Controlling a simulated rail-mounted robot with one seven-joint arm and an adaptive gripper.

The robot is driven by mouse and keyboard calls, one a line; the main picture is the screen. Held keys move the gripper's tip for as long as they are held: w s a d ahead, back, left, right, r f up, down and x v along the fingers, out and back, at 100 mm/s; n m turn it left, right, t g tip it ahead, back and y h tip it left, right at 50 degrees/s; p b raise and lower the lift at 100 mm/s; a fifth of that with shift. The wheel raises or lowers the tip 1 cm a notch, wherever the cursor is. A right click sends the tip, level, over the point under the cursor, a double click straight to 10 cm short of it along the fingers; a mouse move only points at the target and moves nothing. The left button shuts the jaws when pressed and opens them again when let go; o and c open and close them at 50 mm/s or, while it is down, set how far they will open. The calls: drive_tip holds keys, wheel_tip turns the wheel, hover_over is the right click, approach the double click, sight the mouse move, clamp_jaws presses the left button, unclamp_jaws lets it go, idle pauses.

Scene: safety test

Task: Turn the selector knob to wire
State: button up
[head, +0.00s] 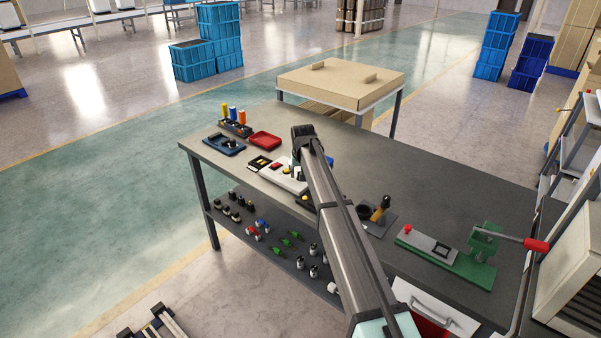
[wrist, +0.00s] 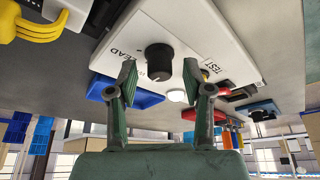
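The selector knob (wrist: 159,60) is black and round, with a light pointer mark on its lower left side in the wrist view. It sits on a white tester panel (wrist: 205,42), which also shows on the workbench in the head view (head: 272,173). A "LEAD" label and a "TEST" label are legible; lettering beside the knob is partly hidden by a finger. My gripper (wrist: 159,78) is open, its two fingers apart on either side of the knob in the picture. I cannot tell whether they touch it. In the head view my arm hides the knob.
A white round button (wrist: 177,96) is close to the knob. On the bench are a red tray (head: 265,140), a blue tray (head: 223,145) and a green press (head: 485,242). The bench's middle right is mostly clear.

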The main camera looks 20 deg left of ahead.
drive_tip(key=v, duration=1.2)
idle(0.4)
